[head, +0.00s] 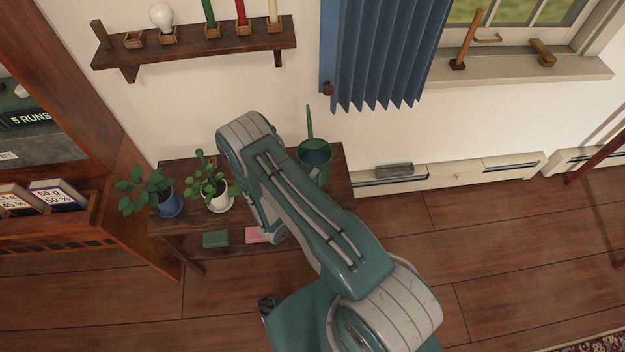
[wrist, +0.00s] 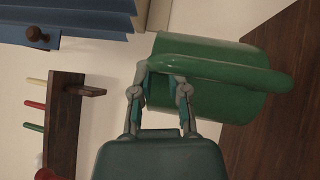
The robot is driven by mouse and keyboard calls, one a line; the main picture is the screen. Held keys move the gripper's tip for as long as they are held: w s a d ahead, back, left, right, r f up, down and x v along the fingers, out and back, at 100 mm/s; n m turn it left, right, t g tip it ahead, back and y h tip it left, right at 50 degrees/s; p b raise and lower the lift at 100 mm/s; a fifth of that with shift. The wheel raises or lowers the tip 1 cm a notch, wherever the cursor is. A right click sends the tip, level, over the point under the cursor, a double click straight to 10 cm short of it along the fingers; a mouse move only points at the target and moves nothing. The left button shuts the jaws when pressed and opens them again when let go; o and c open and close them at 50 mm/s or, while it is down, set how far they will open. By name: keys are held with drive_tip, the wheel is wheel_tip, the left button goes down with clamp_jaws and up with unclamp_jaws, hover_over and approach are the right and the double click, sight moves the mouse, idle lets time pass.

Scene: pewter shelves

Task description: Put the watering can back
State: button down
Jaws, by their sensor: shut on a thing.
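The green watering can (head: 316,153) shows at the right part of the low wooden plant table (head: 338,186) in the head view, its thin spout pointing up the picture. In the wrist view the can (wrist: 222,104) fills the upper right, with its thick green handle nearest the camera. My gripper (wrist: 164,78) is shut on the can's handle. In the head view my arm hides the gripper and part of the can. I cannot tell whether the can's base touches the table.
Two potted plants stand on the table's left, one in a blue pot (head: 170,204), one in a white pot (head: 217,198). A green block (head: 215,239) and a pink block (head: 257,235) lie on its lower shelf. A wall shelf (head: 195,46) and blue curtain (head: 383,50) are above.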

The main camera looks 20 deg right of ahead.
drive_tip(key=shift+w+f, duration=0.25)
drive_tip(key=shift+f, duration=0.55)
drive_tip(key=shift+w+f, duration=0.25)
drive_tip(key=shift+f, duration=0.5)
drive_tip(key=shift+w+f, duration=0.25)
drive_tip(key=shift+f, duration=0.55)
drive_tip(key=c, duration=0.6)
unclamp_jaws()
drive_tip(key=shift+c, duration=0.2)
drive_tip(key=shift+s, duration=0.1)
